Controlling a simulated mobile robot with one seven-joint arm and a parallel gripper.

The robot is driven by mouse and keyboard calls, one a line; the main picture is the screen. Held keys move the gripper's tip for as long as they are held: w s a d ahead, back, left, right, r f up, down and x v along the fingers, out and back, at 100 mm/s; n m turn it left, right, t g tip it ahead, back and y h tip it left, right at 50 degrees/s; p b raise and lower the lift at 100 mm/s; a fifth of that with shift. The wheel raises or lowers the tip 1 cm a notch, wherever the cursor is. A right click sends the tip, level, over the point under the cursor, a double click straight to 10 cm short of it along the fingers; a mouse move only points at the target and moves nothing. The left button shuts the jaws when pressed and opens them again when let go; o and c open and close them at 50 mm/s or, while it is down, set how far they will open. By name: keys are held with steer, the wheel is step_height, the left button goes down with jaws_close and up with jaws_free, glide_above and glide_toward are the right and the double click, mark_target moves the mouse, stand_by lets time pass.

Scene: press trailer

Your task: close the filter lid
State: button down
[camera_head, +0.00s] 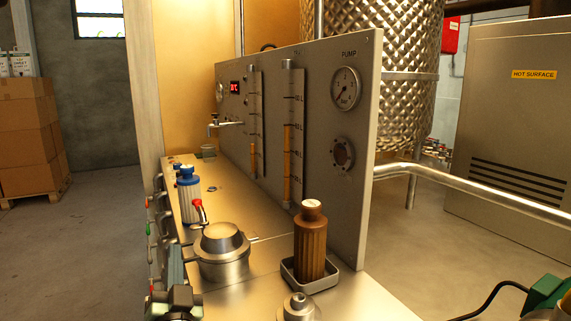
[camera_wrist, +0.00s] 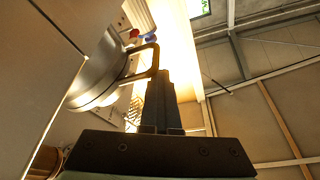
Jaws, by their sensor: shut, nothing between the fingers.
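The filter is a round steel pot (camera_head: 222,268) on the steel bench, left of the brown bottle. Its domed lid (camera_head: 222,238) lies over the top of the pot in the head view; I cannot tell whether it is fully seated.
A brown bottle (camera_head: 311,245) stands in a small tray (camera_head: 323,283) right of the filter. A red-handled valve (camera_head: 198,209) and a blue-capped container (camera_head: 189,187) stand behind it. The upright gauge panel (camera_head: 350,130) bounds the bench on the right.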

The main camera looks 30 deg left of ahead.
steer(key=shift+s+a+f, duration=0.1)
steer(key=shift+a+f, duration=0.1)
steer(key=shift+f, duration=0.55)
steer(key=shift+r, duration=0.1)
step_height(320, 180, up, 11)
steer(key=p, duration=0.3)
steer(key=shift+d+r, duration=0.15)
steer(key=shift+d, duration=0.05)
